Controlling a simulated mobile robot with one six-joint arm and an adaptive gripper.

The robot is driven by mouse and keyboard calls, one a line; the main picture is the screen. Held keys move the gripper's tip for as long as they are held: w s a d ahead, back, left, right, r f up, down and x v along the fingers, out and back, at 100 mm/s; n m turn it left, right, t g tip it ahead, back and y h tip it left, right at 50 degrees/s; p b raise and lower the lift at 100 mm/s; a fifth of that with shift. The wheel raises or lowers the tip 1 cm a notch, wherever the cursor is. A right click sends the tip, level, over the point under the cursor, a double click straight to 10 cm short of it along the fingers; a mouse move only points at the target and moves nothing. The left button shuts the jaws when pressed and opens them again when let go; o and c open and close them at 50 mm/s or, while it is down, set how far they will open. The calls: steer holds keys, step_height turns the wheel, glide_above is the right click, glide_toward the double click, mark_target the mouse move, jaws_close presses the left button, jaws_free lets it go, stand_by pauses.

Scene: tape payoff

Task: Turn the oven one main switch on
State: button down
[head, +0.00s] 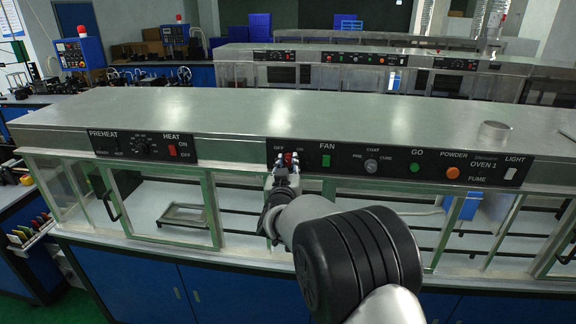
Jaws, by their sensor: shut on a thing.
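The oven one main switch is a small red knob (288,157) between the OFF and ON marks, at the left end of the black FAN panel (340,164) on the oven front. My gripper (285,163) is at this knob with its fingers closed around it. The fingers hide much of the knob, so its exact angle is hard to tell. My arm reaches up to it from the lower right.
The PREHEAT/HEAT panel (141,146) is to the left. A green button (415,168) and an orange button (453,173) sit to the right. Glass doors with handles lie below. A metal cup (493,133) stands on the oven top (240,115), which is otherwise clear.

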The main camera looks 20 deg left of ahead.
steer(key=shift+f+m+b, duration=0.1)
steer(key=shift+m+b, duration=0.3)
steer(key=shift+b, duration=0.2)
steer(key=m+b, duration=0.2)
steer(key=b, duration=0.2)
steer(key=shift+f+m, duration=0.15)
steer(key=shift+m, duration=0.25)
steer(key=m+b, duration=0.4)
steer(key=b, duration=0.1)
steer(key=shift+m+b, duration=0.3)
steer(key=m+b, duration=0.4)
steer(key=shift+m+t, duration=0.3)
steer(key=shift+t, duration=0.1)
steer(key=m+b, duration=0.3)
steer(key=m, duration=0.2)
steer(key=shift+m+h, duration=0.4)
steer(key=shift+r, duration=0.2)
steer(key=c, duration=1.3)
jaws_free()
